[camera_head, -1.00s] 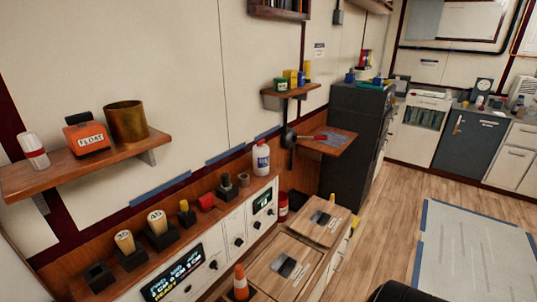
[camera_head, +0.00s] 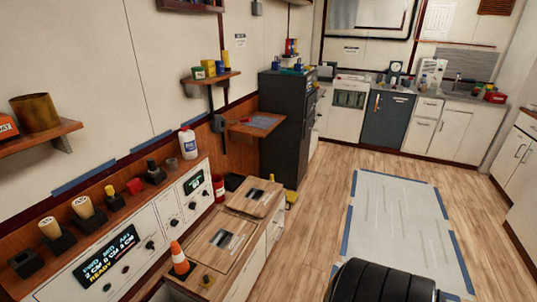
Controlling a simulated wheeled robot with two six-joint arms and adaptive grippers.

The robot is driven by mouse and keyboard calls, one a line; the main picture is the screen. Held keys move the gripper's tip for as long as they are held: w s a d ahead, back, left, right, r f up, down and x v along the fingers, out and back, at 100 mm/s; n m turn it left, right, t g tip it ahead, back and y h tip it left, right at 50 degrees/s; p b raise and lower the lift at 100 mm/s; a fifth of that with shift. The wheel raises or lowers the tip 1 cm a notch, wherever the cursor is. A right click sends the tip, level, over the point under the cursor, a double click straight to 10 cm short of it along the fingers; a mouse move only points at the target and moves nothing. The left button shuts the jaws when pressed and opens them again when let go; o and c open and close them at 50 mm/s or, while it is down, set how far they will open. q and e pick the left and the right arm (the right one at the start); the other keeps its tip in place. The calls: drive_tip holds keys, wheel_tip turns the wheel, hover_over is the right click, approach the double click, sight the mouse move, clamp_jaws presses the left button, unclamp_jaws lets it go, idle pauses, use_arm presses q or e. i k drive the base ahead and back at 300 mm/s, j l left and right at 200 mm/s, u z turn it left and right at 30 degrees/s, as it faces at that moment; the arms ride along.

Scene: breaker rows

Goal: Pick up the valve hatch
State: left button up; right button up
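Two square wooden covers, each with a dark recessed patch, lie on the low bench. The nearer one (camera_head: 218,243) is beside the orange cone (camera_head: 179,260), and the farther one (camera_head: 255,197) is just behind it. Both look flat and closed. I cannot tell which, if either, is the valve hatch. Neither of my grippers is in view.
A console (camera_head: 115,258) with lit displays runs along the left wall, with several knobbed plugs on its ledge. A dark cabinet (camera_head: 287,125) stands behind the bench.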

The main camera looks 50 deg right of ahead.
sight(255, 196)
drive_tip(key=z, duration=1.6)
drive_tip(key=i+l+u, duration=0.15)
drive_tip(key=u, duration=0.3)
drive_tip(key=i+l+u, duration=0.15)
drive_tip(key=u, duration=0.3)
drive_tip(key=i+l+u, duration=0.1)
drive_tip(key=l+u, duration=0.2)
drive_tip(key=u, duration=0.15)
drive_tip(key=i+l+u, duration=0.15)
drive_tip(key=l, duration=0.75)
drive_tip(key=i+l+u, duration=0.15)
drive_tip(key=l, duration=0.75)
drive_tip(key=i+l+u, duration=0.15)
drive_tip(key=l, duration=0.8)
drive_tip(key=i+l+u, duration=0.15)
drive_tip(key=l, duration=0.8)
